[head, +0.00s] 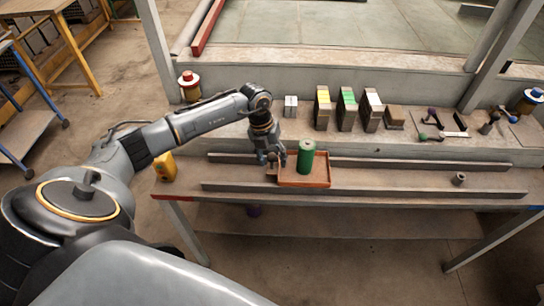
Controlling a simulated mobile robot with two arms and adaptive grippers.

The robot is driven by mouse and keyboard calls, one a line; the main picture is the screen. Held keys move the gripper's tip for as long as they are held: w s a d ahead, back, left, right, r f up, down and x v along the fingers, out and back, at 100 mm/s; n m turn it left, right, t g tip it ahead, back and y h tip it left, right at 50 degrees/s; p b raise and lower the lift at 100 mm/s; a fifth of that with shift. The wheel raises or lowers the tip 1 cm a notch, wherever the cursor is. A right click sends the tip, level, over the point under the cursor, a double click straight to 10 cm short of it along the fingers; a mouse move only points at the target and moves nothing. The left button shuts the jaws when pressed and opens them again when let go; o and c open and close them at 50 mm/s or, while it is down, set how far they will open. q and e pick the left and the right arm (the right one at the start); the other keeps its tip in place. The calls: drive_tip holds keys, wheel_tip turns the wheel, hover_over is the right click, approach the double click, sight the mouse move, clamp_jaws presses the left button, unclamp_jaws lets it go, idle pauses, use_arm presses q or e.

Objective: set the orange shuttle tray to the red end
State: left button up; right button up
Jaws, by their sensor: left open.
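The orange shuttle tray (318,182) sits between two long rails on the bench, left of the bench's middle. A green cylinder (306,157) stands upright in it. The red end (172,197) is a red strip along the bench's front left edge. My left gripper (272,158) is open and points down at the tray's left side. Its fingers hide part of that side, and I cannot tell whether they touch the tray. My right gripper is not in view.
The rails (370,189) run left to right. A small grey ring-like part (458,179) lies between them at the right. A yellow object (165,167) stands at the bench's left end. Blocks with coloured faces (347,108) stand on the ledge behind. The track between tray and ring looks clear.

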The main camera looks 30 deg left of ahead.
use_arm(q)
drive_tip(key=c, duration=0.4)
clamp_jaws()
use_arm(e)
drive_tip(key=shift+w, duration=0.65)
use_arm(q)
drive_tip(key=shift+a, duration=0.1)
